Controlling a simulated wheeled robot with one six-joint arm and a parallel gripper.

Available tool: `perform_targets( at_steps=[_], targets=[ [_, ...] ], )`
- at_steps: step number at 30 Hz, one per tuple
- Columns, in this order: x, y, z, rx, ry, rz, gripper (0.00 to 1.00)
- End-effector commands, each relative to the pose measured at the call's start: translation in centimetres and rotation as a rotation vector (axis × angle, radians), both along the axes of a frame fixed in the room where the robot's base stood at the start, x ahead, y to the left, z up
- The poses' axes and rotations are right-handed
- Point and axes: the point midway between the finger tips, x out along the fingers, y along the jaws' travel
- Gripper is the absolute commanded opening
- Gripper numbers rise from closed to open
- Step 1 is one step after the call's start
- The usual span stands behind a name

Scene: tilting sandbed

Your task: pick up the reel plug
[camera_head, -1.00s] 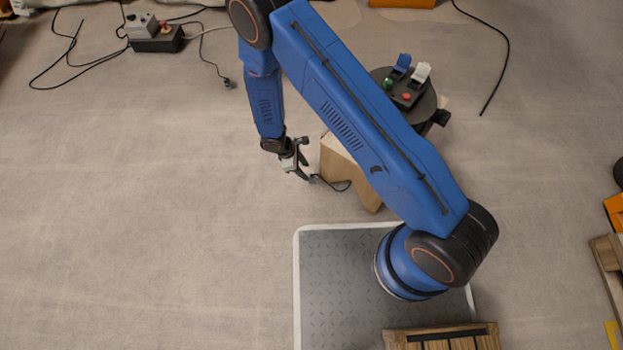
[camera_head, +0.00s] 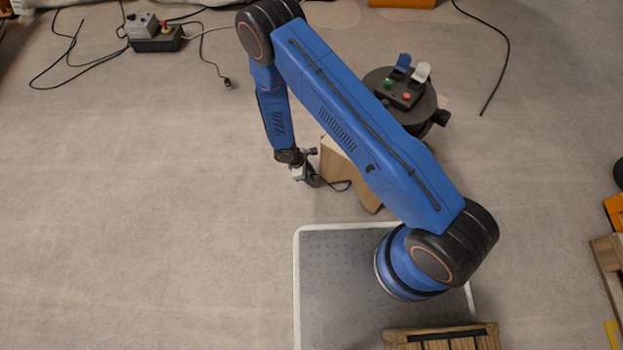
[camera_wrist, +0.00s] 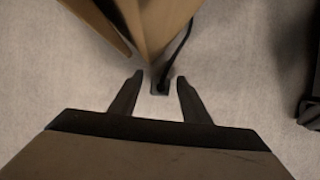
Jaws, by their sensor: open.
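The reel plug (camera_wrist: 160,89) is a small dark plug on a black cord. In the wrist view it lies on the floor between my fingertips and slightly beyond them, apart from both. My gripper (camera_wrist: 160,79) is open and empty, pointing down at it. In the head view my gripper (camera_head: 313,181) is beside the cardboard-coloured stand, and the plug itself is hidden or too small to tell there; only its cord (camera_head: 338,187) shows.
A tan angular stand (camera_head: 362,190) is close to the right of my gripper and fills the top of the wrist view. Another plug (camera_head: 228,84) lies on the floor at upper left. The left floor is clear.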

Motion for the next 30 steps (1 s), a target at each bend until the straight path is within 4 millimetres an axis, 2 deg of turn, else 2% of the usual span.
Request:
perform_targets(
  at_steps=[3,8,9,20,23,30],
  targets=[
    [0.0,0.0,0.0,0.000,0.000,0.000,0.43],
    [0.0,0.0,0.0,0.000,0.000,-0.001,0.05],
    [0.0,0.0,0.0,0.000,0.000,-0.001,0.00],
    [0.0,0.0,0.5,0.000,0.000,-0.001,0.00],
    [0.0,0.0,1.4,0.001,-0.001,-0.003,0.00],
    [0.1,0.1,5.3,0.002,-0.002,-0.002,0.00]
  ],
)
